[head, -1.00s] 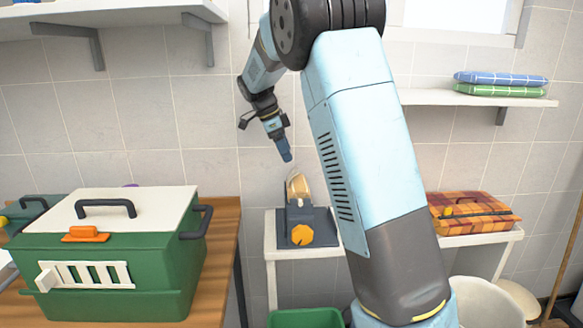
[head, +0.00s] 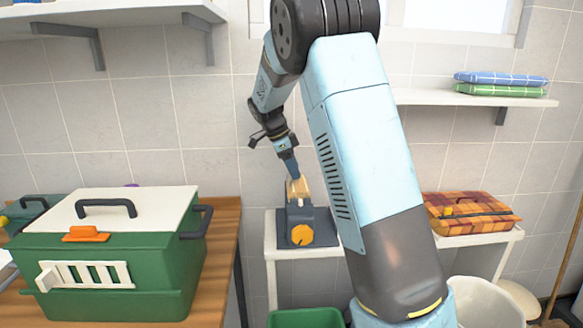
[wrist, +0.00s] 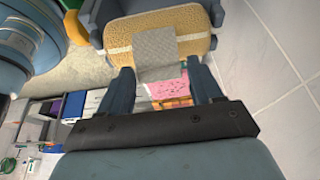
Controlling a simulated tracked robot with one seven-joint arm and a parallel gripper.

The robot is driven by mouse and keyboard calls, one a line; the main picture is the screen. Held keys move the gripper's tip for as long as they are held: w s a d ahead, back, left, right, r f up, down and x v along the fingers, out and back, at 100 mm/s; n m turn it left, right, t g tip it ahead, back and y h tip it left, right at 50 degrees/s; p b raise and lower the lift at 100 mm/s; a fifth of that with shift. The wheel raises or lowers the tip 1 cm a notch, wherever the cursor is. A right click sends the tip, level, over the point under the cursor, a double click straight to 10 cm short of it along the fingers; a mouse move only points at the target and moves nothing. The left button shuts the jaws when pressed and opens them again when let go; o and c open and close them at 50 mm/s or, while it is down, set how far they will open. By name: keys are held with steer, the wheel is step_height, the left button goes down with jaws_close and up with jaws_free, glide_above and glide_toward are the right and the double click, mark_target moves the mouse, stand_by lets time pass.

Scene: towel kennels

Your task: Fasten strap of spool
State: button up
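The spool (wrist: 118,42), tan and woven-looking with a pale band around it, sits in a blue-grey holder (head: 321,226) with an orange knob (head: 300,235). It also shows in the head view (head: 304,188), small and partly behind my gripper. A grey strap flap (wrist: 155,55) lies over the spool's edge in the wrist view and hangs down between my fingers. My gripper (wrist: 159,67) is at the spool, its two fingers apart on either side of the flap. I cannot tell whether either finger touches it. In the head view my gripper (head: 293,174) points down at the spool's top.
The holder stands on a small white table (head: 270,240) by the tiled wall. A green kennel (head: 180,262) with a white lid sits on the wooden table at left. A green bin (head: 305,318) is below.

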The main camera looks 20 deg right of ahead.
mark_target(301, 180)
steer(key=c, duration=0.7)
steer(key=shift+c, duration=0.2)
steer(key=shift+d, duration=0.1)
steer(key=shift+s+d+f+t+y, duration=0.15)
steer(key=shift+d+y, duration=0.3)
steer(key=shift+y, duration=0.35)
steer(key=shift+s+d+f+t+y, duration=0.15)
steer(key=shift+d+y, duration=0.25)
steer(key=shift+y, duration=0.4)
steer(key=shift+d+f+y, duration=0.25)
steer(key=shift+y, duration=0.45)
steer(key=shift+d+f+y, duration=0.25)
steer(key=shift+y, duration=0.45)
steer(key=o, duration=1.1)
steer(key=shift+c, duration=0.2)
